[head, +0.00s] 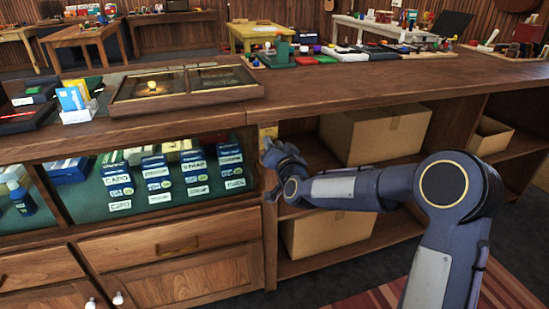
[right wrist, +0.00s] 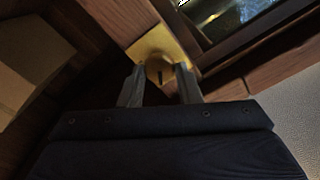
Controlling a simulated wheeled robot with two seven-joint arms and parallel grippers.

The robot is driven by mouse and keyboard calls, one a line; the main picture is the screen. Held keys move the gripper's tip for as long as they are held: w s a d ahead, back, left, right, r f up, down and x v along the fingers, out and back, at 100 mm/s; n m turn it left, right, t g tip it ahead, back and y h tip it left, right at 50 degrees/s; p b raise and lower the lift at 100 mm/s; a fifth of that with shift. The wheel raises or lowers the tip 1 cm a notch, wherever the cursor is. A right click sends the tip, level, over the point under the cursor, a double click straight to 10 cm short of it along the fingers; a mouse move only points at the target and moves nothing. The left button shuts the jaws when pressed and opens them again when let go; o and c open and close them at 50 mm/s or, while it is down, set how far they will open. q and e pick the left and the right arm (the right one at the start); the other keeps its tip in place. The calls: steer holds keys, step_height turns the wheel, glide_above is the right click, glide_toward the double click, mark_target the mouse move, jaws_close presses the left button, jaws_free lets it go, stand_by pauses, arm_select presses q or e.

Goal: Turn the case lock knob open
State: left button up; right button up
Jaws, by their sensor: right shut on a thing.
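The case lock is a brass plate (head: 268,131) on the wooden post at the right end of the glass case front. In the right wrist view the plate (right wrist: 150,44) carries a round brass knob (right wrist: 158,66) with a dark slot. My right gripper (head: 265,147) reaches the post just below the plate. In the right wrist view its two fingers (right wrist: 160,76) stand on either side of the knob, shut on it. In the head view the gripper hides the knob. My left gripper is in neither view.
The glass case (head: 150,180) holds several small labelled boxes. Open shelves with cardboard boxes (head: 375,134) lie right of the post, around my right forearm. The wooden counter top (head: 330,84) overhangs the lock; a framed display tray (head: 184,87) sits on it.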

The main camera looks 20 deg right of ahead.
steer(key=shift+d+f+m+b, duration=0.1)
steer(key=shift+m+b, duration=2.65)
steer(key=shift+m, duration=0.15)
steer(key=shift+f+m+b, duration=0.1)
steer(key=shift+m+b, duration=2.65)
steer(key=shift+m, duration=0.15)
steer(key=o, duration=0.9)
steer(key=shift+o, duration=0.2)
steer(key=s, duration=0.7)
steer(key=shift+s+d, duration=0.15)
steer(key=shift+s, duration=0.25)
